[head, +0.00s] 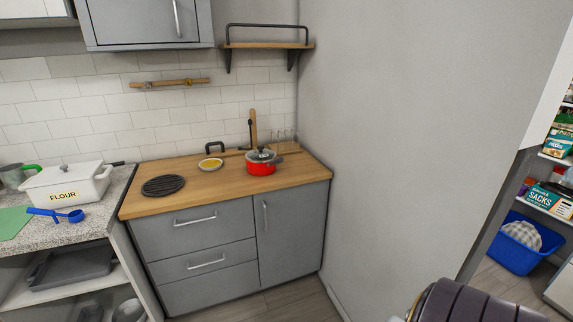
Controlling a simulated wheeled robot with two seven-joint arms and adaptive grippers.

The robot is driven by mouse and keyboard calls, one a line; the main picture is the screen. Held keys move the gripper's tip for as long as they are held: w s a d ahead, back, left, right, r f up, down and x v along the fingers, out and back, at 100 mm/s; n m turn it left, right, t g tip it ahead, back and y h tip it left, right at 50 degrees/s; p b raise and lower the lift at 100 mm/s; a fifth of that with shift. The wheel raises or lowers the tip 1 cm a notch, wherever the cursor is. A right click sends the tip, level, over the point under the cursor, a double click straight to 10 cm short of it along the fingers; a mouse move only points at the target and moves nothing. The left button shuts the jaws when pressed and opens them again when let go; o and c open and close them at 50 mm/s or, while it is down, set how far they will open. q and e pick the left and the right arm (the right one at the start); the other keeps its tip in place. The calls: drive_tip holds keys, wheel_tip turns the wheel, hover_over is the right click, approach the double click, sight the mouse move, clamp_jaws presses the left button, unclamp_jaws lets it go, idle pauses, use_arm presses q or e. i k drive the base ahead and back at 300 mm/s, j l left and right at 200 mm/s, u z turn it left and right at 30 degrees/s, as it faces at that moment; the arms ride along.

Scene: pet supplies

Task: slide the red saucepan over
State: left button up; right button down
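The red saucepan (262,168) sits on the wooden counter (215,190), towards its right side. It is upright, with a grey lid and a dark handle reaching back. Neither gripper shows in the head view. A dark, ribbed part at the bottom right edge looks like a piece of my own right arm. Nothing of mine touches the saucepan.
A black round trivet (163,185) lies at the counter's left, and a small dish (210,164) with yellow contents is left of the saucepan. A grey wall (410,130) borders the right. Counter front is clear.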

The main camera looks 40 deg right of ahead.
sight(264, 170)
drive_tip(key=z, duration=1.15)
